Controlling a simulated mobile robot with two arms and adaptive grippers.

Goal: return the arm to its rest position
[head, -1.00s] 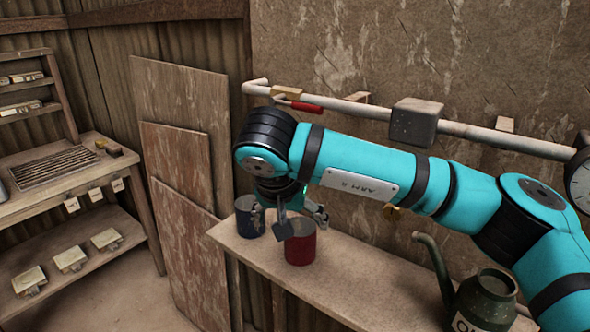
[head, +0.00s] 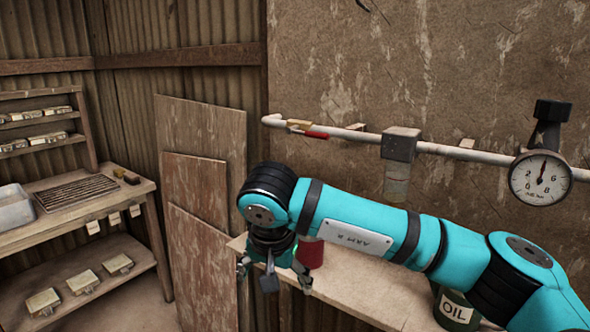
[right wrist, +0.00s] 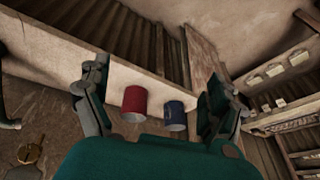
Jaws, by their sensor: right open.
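My right arm, turquoise with black joints, reaches in from the lower right of the head view. Its right gripper (head: 273,272) points down in front of the narrow shelf, open and empty. In the right wrist view its two fingers (right wrist: 155,100) stand wide apart. A red cup (right wrist: 134,103) and a blue cup (right wrist: 174,115) stand on the shelf beyond the fingers, apart from them. My left gripper is not in view.
A wall pipe carries a red-handled valve (head: 305,131), a grey box and a pressure gauge (head: 540,178). An oil can (head: 457,308) stands on the shelf (head: 365,290), half hidden by my arm. A workbench (head: 95,207) with a grey bin (head: 14,208) is at left. Boards (head: 205,150) lean between.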

